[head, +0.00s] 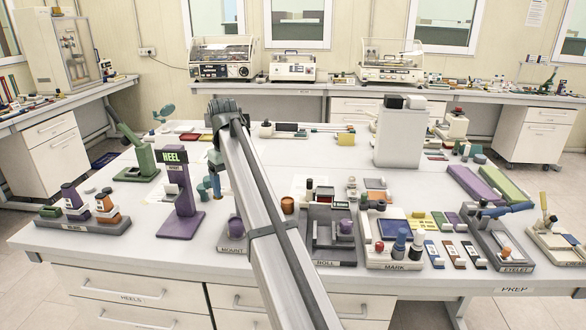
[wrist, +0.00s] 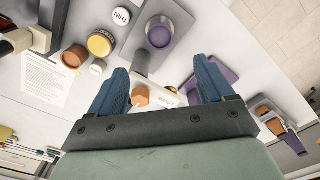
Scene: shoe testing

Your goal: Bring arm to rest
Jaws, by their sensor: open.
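My arm rises from the bottom middle of the head view and bends over at the top. My gripper (head: 213,186) hangs down past the bend, above the white bench between the purple HEEL stand (head: 178,190) and the MOUNT station (head: 234,232). The arm partly hides it there. In the wrist view my gripper (wrist: 163,78) shows two blue fingers spread wide apart. Nothing is held between them.
The wrist view shows a yellow-lidded jar (wrist: 100,43) and a paper sheet (wrist: 44,78). In the head view, the ROLL (head: 328,255) and MARK (head: 393,258) stations stand right of my arm. A white machine (head: 400,135) stands behind. Some bare bench (head: 130,262) lies at the front left.

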